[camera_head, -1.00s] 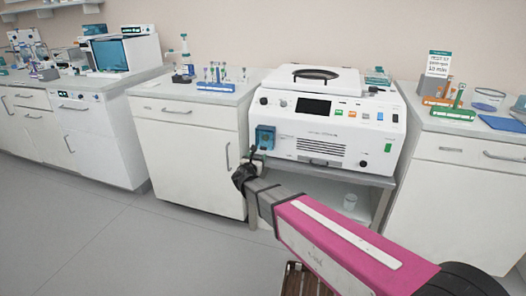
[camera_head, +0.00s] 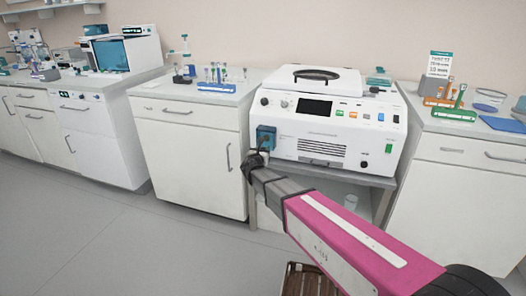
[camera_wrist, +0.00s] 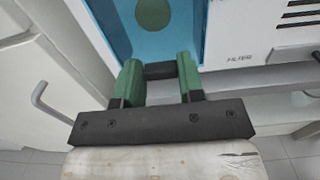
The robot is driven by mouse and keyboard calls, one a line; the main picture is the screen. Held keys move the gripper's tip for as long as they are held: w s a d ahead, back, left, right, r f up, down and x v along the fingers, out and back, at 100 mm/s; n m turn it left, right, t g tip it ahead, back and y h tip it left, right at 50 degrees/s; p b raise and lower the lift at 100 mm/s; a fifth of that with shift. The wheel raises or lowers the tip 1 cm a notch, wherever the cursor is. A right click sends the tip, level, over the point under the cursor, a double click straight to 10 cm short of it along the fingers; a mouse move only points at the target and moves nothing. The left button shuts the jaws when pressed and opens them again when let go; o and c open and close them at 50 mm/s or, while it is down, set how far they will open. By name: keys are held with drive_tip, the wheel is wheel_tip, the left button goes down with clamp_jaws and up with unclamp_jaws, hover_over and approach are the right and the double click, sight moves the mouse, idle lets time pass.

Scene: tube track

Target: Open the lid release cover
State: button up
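The lid release cover (camera_head: 266,135) is a small blue see-through box on the lower left front of the white centrifuge-like machine (camera_head: 370,138). In the wrist view the blue cover (camera_wrist: 182,28) fills the top middle, with a round green spot behind it, and looks closed. A short dark tab (camera_wrist: 160,70) shows at its lower edge. My gripper (camera_head: 260,155) is just below and in front of the cover. In the wrist view its two green fingers (camera_wrist: 159,66) stand apart, one on each side of the tab. Whether they touch it is unclear.
A white cabinet (camera_head: 190,155) with a handle is close on the left. Another cabinet (camera_head: 455,190) stands on the right. The floor at the left front is clear.

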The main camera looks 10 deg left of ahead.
clamp_jaws()
drive_tip(key=shift+s+r, duration=0.1)
